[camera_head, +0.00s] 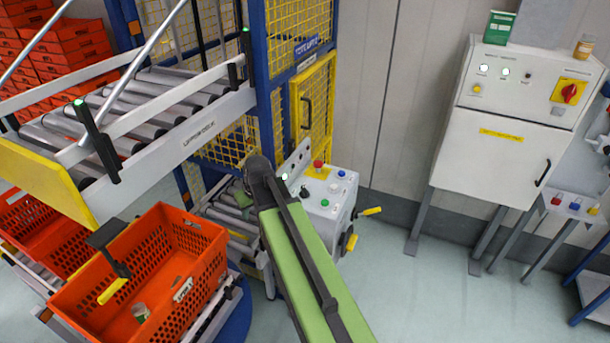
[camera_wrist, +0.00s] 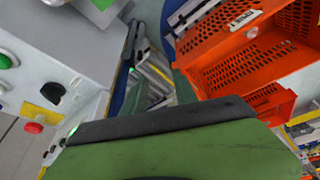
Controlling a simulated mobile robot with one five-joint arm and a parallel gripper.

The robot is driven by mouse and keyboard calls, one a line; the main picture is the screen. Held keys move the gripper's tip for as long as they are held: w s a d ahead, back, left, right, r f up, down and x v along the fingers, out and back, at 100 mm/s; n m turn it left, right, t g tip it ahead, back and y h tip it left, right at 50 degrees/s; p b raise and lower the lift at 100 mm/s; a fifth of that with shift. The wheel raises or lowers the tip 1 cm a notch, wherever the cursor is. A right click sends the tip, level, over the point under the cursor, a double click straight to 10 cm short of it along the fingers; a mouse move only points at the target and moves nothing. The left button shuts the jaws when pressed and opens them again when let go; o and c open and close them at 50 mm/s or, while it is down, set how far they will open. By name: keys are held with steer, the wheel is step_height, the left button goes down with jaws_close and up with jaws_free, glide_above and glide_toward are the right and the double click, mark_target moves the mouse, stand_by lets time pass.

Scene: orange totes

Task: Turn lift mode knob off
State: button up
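The control box (camera_head: 325,205) stands in front of the yellow cage, with a red mushroom button, a blue button and other small buttons on its top. In the wrist view the box (camera_wrist: 60,40) fills the upper left, with a black knob (camera_wrist: 52,93), a green button (camera_wrist: 6,61) and a red button (camera_wrist: 33,128) on it. I cannot read which knob is the lift mode knob. My gripper (camera_head: 243,196) is at the box's left side, mostly hidden behind my dark wrist.
An orange crate (camera_head: 175,237) sits on the lower left, below a roller conveyor (camera_head: 130,105) with metal rails. The yellow cage door (camera_head: 312,100) is behind the box. A white cabinet (camera_head: 492,150) stands at the right. Floor between box and cabinet is clear.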

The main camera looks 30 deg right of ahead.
steer(key=d+r+m+p, duration=0.2)
steer(key=d+r+p, duration=0.4)
steer(key=d+r, duration=0.55)
steer(key=m+h+p, duration=0.1)
steer(key=m+p, duration=0.1)
steer(key=p, duration=0.2)
glide_toward(304, 189)
steer(key=b+x, duration=0.9)
steer(key=b, duration=0.8)
steer(key=shift+s+d, duration=0.15)
steer(key=shift+r, duration=0.15)
jaws_close()
